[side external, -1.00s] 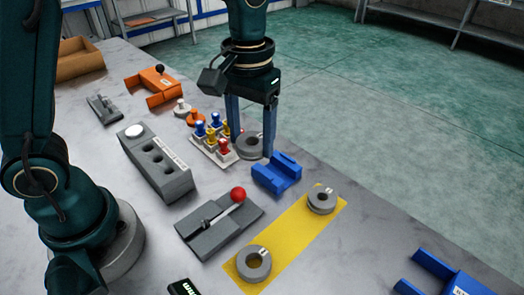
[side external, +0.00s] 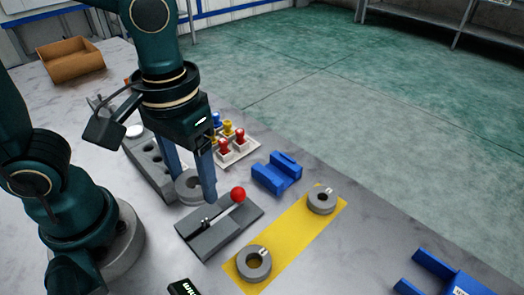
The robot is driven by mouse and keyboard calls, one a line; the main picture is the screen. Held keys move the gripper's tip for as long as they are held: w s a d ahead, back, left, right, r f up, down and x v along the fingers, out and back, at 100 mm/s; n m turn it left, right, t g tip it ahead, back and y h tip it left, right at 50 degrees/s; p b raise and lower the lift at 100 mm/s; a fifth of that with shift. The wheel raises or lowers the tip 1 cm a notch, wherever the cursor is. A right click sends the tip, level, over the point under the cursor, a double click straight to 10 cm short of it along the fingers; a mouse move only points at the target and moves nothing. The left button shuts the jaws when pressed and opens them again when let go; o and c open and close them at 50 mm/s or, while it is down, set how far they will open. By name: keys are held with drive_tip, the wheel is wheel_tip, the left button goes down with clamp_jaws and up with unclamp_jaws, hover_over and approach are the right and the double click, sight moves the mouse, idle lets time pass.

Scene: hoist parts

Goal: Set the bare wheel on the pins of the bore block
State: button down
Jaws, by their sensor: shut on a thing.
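My gripper (side external: 192,197) is shut on a grey ring-shaped wheel (side external: 188,186), with one blue finger on each side of it. The wheel lies roughly flat between the fingertips, at the right side of a long grey block with round holes (side external: 143,164), the likely bore block. The wheel's height above the table is hard to tell. My gripper hides part of the block, and I cannot make out pins on it. Two more grey wheels, each with a small pale mark, lie on a yellow strip: one near (side external: 254,264) and one farther back (side external: 322,200).
A grey lever plate with a red knob (side external: 238,195) stands just right of the held wheel. A blue cradle (side external: 277,173) and a white tray of coloured pegs (side external: 238,153) are behind it. A blue bracket (side external: 445,275) is front right, a brown bin (side external: 70,62) back left.

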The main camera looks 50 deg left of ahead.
sight(204, 221)
drive_tip(key=shift+f, duration=3.25)
drive_tip(key=shift+f, duration=1.4)
unclamp_jaws()
drive_tip(key=shift+r, duration=3.5)
